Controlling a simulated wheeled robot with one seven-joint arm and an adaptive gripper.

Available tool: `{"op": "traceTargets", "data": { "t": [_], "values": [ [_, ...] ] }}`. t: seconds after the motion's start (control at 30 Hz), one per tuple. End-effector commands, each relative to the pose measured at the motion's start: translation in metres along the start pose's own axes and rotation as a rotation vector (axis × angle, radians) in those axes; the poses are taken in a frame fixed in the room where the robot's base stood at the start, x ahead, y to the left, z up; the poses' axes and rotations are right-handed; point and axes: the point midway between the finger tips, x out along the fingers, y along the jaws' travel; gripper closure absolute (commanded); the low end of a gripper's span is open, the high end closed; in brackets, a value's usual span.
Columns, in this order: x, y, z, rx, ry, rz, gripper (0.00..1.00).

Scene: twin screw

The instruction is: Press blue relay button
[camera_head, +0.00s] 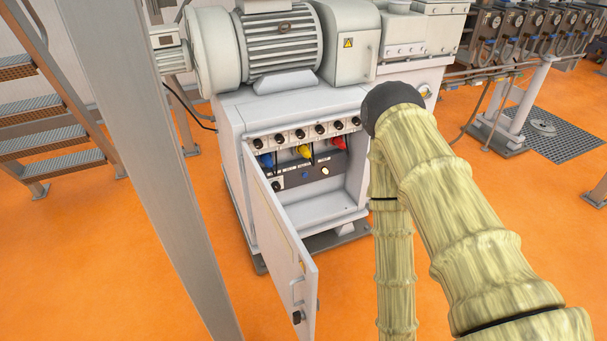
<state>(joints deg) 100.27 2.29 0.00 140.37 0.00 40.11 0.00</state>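A small blue button (305,174) shows on the dark panel inside the open cabinet (232,150), at the centre of the camera_head view. It is too small to tell whether it is pressed or to read its label. A lit whitish round lamp or button (325,170) is just to its right. Above it hang a blue plug-like part (265,160), a yellow one (304,152) and a red one (339,143). My arm in its yellowish sleeve comes up on the right and bends at a dark joint, beside the cabinet in the picture. My gripper is not in view.
The cabinet door (277,232) swings out toward me, left of the opening. A grey post (150,150) crosses the left side. A motor (280,40) sits on the cabinet. Stairs (40,130) stand far left. Orange floor (345,290) is clear in front.

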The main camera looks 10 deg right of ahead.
Motion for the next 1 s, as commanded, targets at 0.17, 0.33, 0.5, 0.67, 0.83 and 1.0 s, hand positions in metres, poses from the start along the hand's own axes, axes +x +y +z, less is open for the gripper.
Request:
{"op": "traceTargets", "data": {
  "t": [0.17,0.33,0.5,0.67,0.83,1.0],
  "values": [
    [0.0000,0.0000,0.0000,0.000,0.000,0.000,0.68],
    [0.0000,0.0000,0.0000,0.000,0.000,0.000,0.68],
    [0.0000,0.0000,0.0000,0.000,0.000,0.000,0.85],
    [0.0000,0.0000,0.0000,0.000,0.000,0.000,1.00],
    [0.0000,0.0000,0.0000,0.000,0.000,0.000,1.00],
    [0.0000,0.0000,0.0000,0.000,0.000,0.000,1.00]
  ]
}}
